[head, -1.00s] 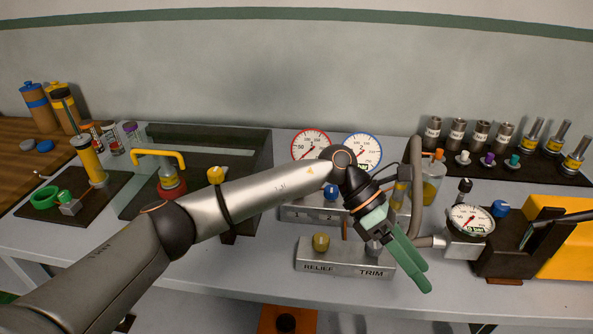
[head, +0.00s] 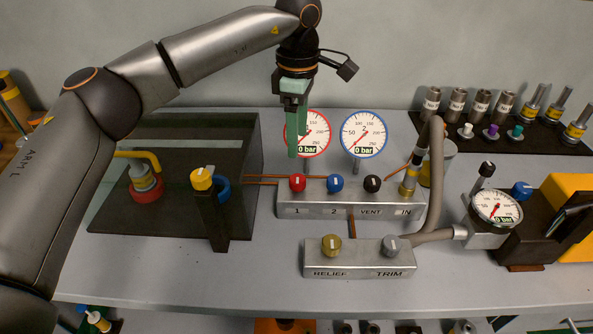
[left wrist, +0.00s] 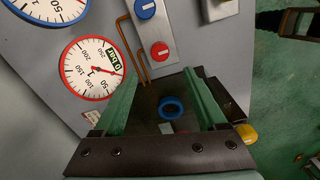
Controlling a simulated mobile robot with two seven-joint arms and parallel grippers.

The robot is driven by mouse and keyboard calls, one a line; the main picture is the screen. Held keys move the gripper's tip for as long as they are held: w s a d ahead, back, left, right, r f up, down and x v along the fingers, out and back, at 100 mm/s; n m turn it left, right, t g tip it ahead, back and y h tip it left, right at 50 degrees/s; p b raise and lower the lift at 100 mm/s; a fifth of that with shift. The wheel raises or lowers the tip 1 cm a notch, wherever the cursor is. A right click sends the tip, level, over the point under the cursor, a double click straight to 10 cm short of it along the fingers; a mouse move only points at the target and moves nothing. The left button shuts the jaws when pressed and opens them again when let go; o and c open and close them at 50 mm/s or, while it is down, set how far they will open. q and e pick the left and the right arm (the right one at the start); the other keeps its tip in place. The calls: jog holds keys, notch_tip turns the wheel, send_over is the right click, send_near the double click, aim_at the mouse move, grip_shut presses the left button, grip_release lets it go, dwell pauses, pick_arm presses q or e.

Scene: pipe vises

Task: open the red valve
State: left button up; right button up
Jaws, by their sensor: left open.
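The red valve (head: 297,183) is a round knob with a white mark, on top of the metal manifold block (head: 322,211) above the label 1. It also shows in the left wrist view (left wrist: 160,51), just past the fingertips. My left gripper (head: 292,155) points down with green fingers, above and slightly behind the red valve in the head view. In the left wrist view its fingers (left wrist: 162,84) are spread, with nothing held between them. The red-rimmed gauge (head: 314,134) reads 0 bar and is partly hidden by the fingers. My right gripper is not seen.
The blue valve (head: 336,184) and black vent valve (head: 372,183) stand right of the red one. The blue-rimmed gauge (head: 364,134) is behind. A post with a yellow knob (head: 202,179) stands at left. The relief and trim block (head: 358,259) is in front.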

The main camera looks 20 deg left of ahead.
aim_at(297, 178)
pick_arm(q)
notch_tip(297, 178, down, 10)
jog(key=shift+f, duration=0.2)
grip_shut()
dwell(0.7)
